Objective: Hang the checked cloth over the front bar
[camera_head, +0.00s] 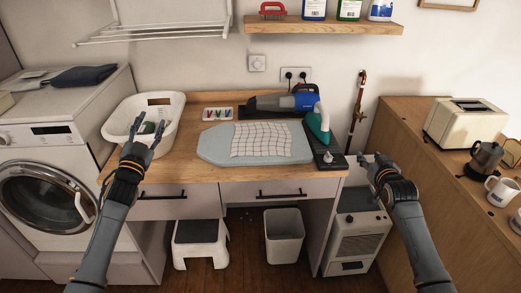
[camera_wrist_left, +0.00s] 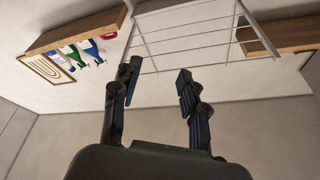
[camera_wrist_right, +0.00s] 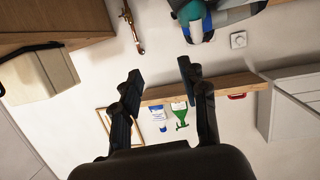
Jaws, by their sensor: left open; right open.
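The checked cloth (camera_head: 262,139), white with dark lines, lies flat on the light blue ironing board (camera_head: 213,146) on the worktop. A white drying rack with several bars is on the wall at the upper left; its front bar (camera_head: 150,37) shows in the head view, and the rack also shows in the left wrist view (camera_wrist_left: 195,44). My left gripper (camera_head: 148,128) is open and empty, in front of the white basket, left of the cloth. My right gripper (camera_head: 371,163) is open and empty, right of the worktop and the cloth. Neither touches the cloth.
A teal iron (camera_head: 318,123) stands at the board's right end, with a blue and black handheld vacuum (camera_head: 285,100) behind. The white basket (camera_head: 118,122) stands left. A shelf (camera_head: 325,25) with bottles is above. A toaster (camera_head: 465,122) sits on the right cabinet.

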